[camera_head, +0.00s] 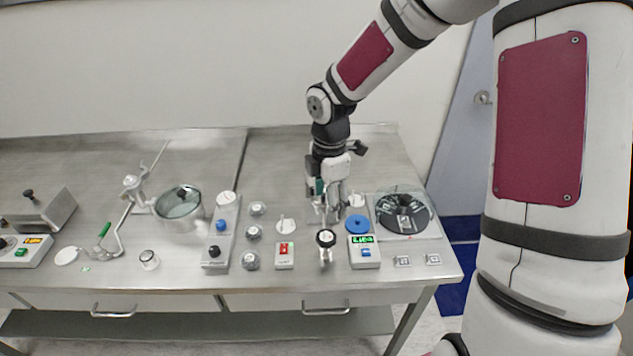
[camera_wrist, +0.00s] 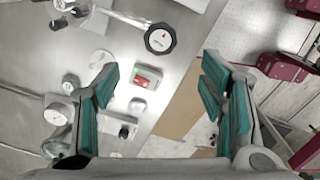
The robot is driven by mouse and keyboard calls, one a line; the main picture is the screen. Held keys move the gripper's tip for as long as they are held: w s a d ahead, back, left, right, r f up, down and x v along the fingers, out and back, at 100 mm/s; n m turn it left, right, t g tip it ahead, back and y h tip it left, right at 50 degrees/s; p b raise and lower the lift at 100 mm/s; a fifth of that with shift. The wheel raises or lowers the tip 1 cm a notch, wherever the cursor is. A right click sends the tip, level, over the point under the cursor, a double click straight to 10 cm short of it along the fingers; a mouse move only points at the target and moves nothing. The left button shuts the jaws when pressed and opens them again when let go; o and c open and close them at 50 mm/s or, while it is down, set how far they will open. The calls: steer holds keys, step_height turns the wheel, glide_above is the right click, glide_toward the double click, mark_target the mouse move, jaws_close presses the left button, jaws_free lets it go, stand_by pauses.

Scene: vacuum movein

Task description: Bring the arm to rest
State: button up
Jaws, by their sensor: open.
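My gripper (camera_head: 327,212) is over the right part of the steel bench (camera_head: 280,180), pointing down, in the head view. Its teal-padded fingers (camera_wrist: 158,82) stand wide apart in the wrist view, with nothing between them held. A black-topped knob on a metal stem (camera_head: 326,238) stands just in front of the gripper in the head view. It also shows beyond the fingers in the wrist view (camera_wrist: 160,39). Whether the fingertips touch anything on the bench is hard to tell.
Right of the gripper are a blue round cap (camera_head: 357,225), a box with a green display (camera_head: 363,253) and a dark disc in a clear tray (camera_head: 403,213). A red switch (camera_head: 284,250) is to the left. A lidded glass pot (camera_head: 180,202) stands farther left. The back of the bench is mostly clear.

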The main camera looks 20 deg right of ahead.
steer(key=shift+r, duration=0.1)
steer(key=s+d+r+m+t+h, duration=0.1)
steer(key=s+r+m, duration=0.35)
steer(key=r, duration=0.25)
steer(key=s+d+r+m+t+h, duration=0.1)
steer(key=s+r+m, duration=0.35)
steer(key=r, duration=0.35)
steer(key=s+a+r+m+t+y, duration=0.2)
steer(key=s+r+m+t, duration=0.1)
steer(key=s+r+m, duration=0.5)
steer(key=s+m, duration=0.2)
steer(key=s, duration=0.2)
steer(key=shift+s+m+t, duration=0.25)
steer(key=shift+m+t, duration=0.05)
